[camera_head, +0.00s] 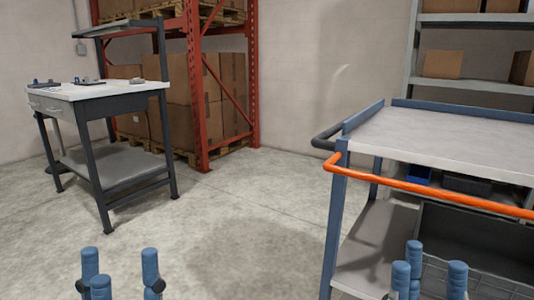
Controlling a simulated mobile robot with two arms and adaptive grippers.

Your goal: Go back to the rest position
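My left gripper (121,268) shows at the bottom left of the head view. Its blue fingertips point up and stand apart, with only bare floor seen between them. My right gripper (431,268) shows at the bottom right, in front of the cart's lower part. Its blue fingertips also point up and stand apart, with nothing seen between them. The palms and arms of both are cut off by the lower edge of the picture.
A cart (440,135) with a grey top and orange handle (400,183) stands at the right, close to my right gripper. A workbench (110,88) stands at the left. An orange rack (195,90) with boxes and grey shelves (470,18) stand behind. The middle floor (240,215) is clear.

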